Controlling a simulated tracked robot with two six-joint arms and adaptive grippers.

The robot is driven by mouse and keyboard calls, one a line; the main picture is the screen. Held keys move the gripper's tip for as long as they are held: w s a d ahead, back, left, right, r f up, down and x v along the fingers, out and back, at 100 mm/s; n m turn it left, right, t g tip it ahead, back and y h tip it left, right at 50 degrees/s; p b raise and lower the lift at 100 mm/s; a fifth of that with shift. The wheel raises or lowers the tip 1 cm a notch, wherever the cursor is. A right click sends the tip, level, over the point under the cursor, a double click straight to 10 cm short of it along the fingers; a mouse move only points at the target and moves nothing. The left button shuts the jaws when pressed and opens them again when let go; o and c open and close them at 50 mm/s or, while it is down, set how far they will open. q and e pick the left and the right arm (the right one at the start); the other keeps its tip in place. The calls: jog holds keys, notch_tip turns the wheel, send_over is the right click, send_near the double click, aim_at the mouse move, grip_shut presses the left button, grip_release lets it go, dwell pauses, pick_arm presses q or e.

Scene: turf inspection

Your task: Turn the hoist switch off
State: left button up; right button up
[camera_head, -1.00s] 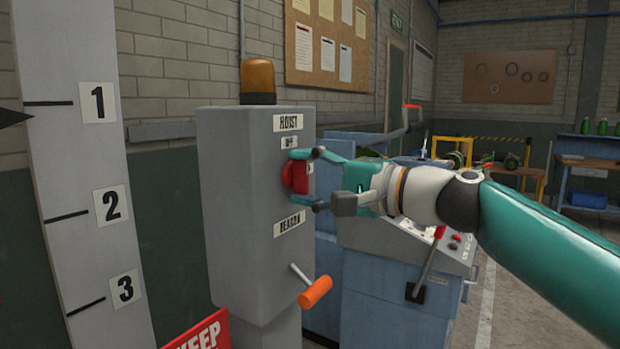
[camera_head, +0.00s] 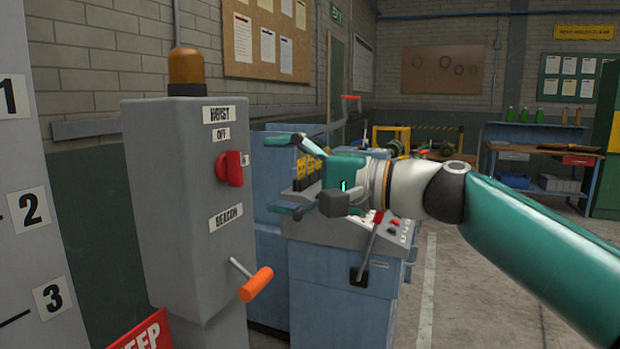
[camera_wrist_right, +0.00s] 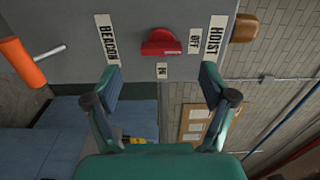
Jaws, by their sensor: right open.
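The hoist switch is a red knob (camera_head: 230,168) on a grey control box (camera_head: 172,215). A HOIST label (camera_head: 219,114) and an OFF label (camera_head: 221,134) sit above it. In the right wrist view the red knob (camera_wrist_right: 162,43) has its grip bar roughly in line with the OFF label (camera_wrist_right: 195,42), while the ON label (camera_wrist_right: 162,70) lies to the knob's side. My right gripper (camera_head: 284,174) is open and empty, to the right of the knob and apart from it. My left gripper is not in view.
An orange-handled crank (camera_head: 256,284) sticks out below the BEACON label (camera_head: 226,217). An amber lamp (camera_head: 185,68) tops the box. A blue machine (camera_head: 320,290) with a lever stands behind my right gripper. Open floor (camera_head: 475,300) lies to the right.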

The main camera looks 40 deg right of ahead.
jog(key=shift+v, duration=2.65)
